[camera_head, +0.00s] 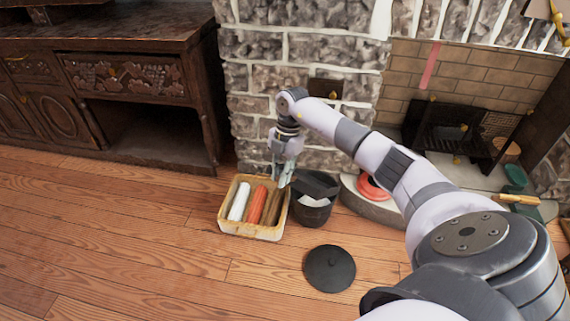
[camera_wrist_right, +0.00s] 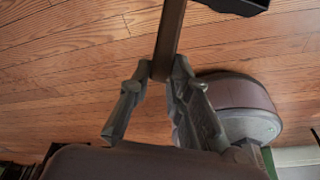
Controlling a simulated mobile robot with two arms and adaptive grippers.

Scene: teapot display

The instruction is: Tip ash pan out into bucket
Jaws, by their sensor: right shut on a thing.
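My right gripper (camera_head: 283,172) points down between the crate of rolls and the dark bucket (camera_head: 312,215). It is shut on the ash pan (camera_head: 316,184), a dark flat shape over the bucket's mouth. The pan's tilt is hard to tell. A pale patch shows at the bucket's mouth just below the pan. In the right wrist view, a brown bar (camera_wrist_right: 170,35), seemingly the pan's handle, runs up from between the fingers (camera_wrist_right: 160,82). My left gripper is not in view.
A yellowish crate (camera_head: 250,233) with white, orange and brown rolls stands left of the bucket. A round black lid (camera_head: 329,268) lies on the wooden floor in front. The stone wall (camera_head: 270,85) and raised hearth are close behind. The floor at left is clear.

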